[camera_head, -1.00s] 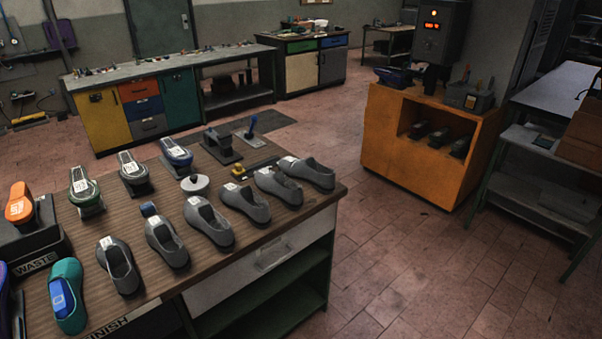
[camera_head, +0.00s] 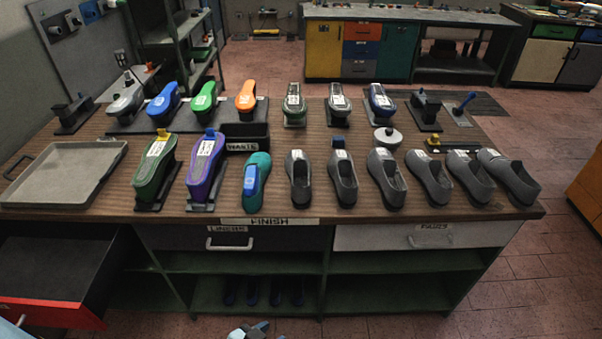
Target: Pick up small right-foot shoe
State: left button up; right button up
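A row of dark grey shoes stands along the front right of the bench. It runs from a shoe (camera_head: 300,193) beside the teal shoe, through a second (camera_head: 344,191), a third (camera_head: 387,190) and a fourth (camera_head: 429,188), to a fifth (camera_head: 472,187) and the rightmost (camera_head: 514,187). Several carry pale tags too small to read. I cannot tell which is the small right-foot one. A gripper part (camera_head: 255,331), seemingly my left, shows at the bottom edge, low in front of the bench and away from the shoes. Its fingers are unclear. My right gripper is not seen.
A teal shoe with a blue patch (camera_head: 256,181) stands left of the grey row. Green (camera_head: 157,170) and purple (camera_head: 205,174) shoes, a waste bin (camera_head: 247,140) and a grey tray (camera_head: 66,174) are further left. A drawer (camera_head: 60,275) juts out at lower left.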

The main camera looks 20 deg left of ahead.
aim_at(298, 167)
jog(key=i+l, duration=0.65)
jog(key=l, duration=0.15)
jog(key=i+l+u, duration=0.1)
jog(key=u, duration=0.35)
jog(key=l+u, duration=0.15)
jog(key=u, duration=0.25)
jog(key=i+l+u, duration=0.1)
jog(key=u, duration=0.35)
jog(key=l, duration=0.1)
